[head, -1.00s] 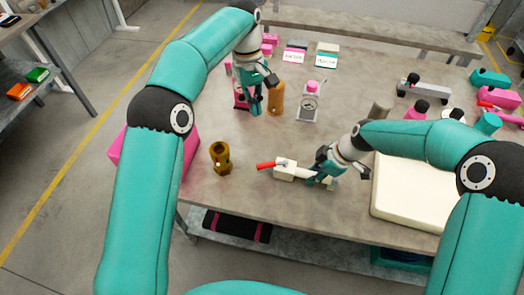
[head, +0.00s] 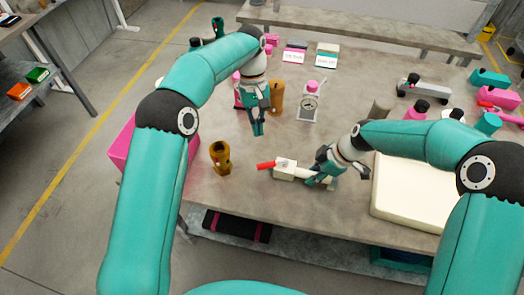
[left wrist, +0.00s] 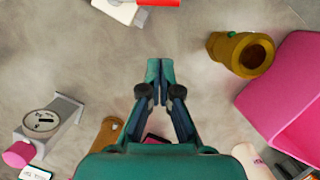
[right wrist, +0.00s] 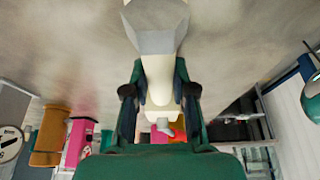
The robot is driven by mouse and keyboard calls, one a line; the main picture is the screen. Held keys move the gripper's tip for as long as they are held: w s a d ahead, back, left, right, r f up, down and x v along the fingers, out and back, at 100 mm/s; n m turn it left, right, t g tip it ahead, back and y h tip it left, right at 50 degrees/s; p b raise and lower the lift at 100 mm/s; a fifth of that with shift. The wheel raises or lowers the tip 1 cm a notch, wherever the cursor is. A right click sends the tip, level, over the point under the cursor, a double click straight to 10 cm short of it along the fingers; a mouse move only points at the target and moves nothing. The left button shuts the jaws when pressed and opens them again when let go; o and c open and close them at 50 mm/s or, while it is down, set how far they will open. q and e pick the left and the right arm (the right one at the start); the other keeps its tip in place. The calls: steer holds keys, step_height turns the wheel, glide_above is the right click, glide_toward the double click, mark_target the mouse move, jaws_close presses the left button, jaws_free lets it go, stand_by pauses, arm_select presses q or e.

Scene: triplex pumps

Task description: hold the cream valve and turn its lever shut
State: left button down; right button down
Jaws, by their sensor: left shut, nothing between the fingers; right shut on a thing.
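The cream valve (head: 285,170) lies on the table in the head view, with its red lever (head: 266,165) pointing left. My right gripper (head: 318,178) is shut on the valve's right-hand pipe; the right wrist view shows the cream pipe (right wrist: 158,80) between the fingers. My left gripper (head: 257,130) is shut and empty, above the table behind and left of the valve, apart from it. In the left wrist view its closed fingertips (left wrist: 160,68) are over bare table, with the red lever (left wrist: 160,3) and part of the valve (left wrist: 118,10) at the top edge.
A brass fitting (head: 220,157) stands left of the valve. A pink box (head: 128,155) is at the left edge. A brown cylinder (head: 276,97) and a gauge (head: 309,104) stand behind. A cream slab (head: 400,190) lies right. The table between the left gripper and valve is clear.

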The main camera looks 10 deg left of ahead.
mark_target(272, 165)
arm_select(q)
steer(key=s+f, duration=0.1)
steer(key=s+d+f, duration=0.1)
steer(key=f, duration=0.1)
steer(key=s+f, duration=0.1)
steer(key=shift+s+d+f, duration=0.2)
steer(key=shift+d+f, duration=0.05)
steer(key=shift+d, duration=0.1)
steer(key=shift+s+d+f, duration=0.2)
steer(key=shift+s+d, duration=0.15)
steer(key=shift+s, duration=0.3)
